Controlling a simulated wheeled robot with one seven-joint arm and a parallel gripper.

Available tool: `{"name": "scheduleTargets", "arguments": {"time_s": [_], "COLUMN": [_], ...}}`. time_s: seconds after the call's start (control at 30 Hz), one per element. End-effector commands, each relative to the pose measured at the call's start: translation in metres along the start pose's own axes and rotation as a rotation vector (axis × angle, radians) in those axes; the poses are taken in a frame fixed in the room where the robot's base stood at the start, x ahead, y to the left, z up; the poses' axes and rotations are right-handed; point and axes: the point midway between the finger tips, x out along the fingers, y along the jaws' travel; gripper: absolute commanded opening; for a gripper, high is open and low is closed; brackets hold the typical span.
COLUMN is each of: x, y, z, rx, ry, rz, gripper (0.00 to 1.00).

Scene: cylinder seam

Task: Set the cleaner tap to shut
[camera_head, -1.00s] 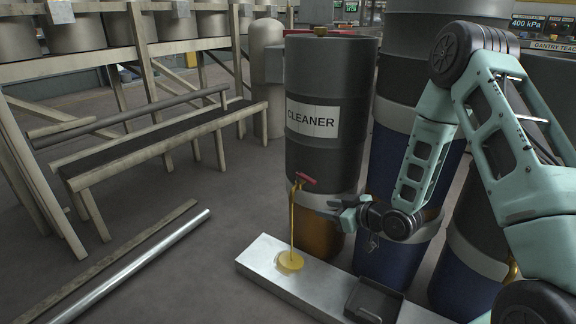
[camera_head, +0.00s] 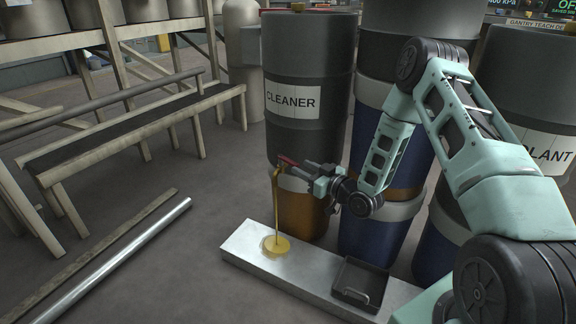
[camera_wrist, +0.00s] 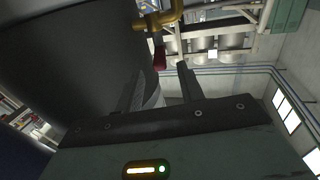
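The cleaner drum (camera_head: 306,85) is dark grey with a white CLEANER label and a copper-coloured lower part. Its brass tap (camera_wrist: 172,14) has a red handle (camera_head: 287,160), also in the wrist view (camera_wrist: 159,58). A yellow stream (camera_head: 275,205) falls from the tap into a puddle (camera_head: 275,246) on the metal ledge. My gripper (camera_head: 305,167) is right beside the tap, to the right of the handle. In the wrist view my gripper (camera_wrist: 161,70) is open, its fingers apart, with the handle showing between or just beyond the tips. Contact cannot be told.
The metal ledge (camera_head: 318,276) runs below the drums and bears a black tray (camera_head: 361,284). Other drums stand to the right, one labelled as coolant in part (camera_head: 545,145). A bench (camera_head: 130,135) and a loose pipe (camera_head: 120,255) lie left. Floor between is clear.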

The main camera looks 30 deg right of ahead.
Motion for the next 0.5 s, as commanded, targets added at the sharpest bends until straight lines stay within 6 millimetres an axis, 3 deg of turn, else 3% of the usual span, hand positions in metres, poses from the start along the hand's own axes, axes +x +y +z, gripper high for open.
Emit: {"name": "scheduleTargets", "arguments": {"time_s": [0.2,0.5], "x": [0.043,0.071], "y": [-0.001,0.000], "z": [0.002,0.001], "rx": [-0.002,0.000], "ry": [0.003,0.000], "rz": [-0.001,0.000], "gripper": [0.38,0.38]}}
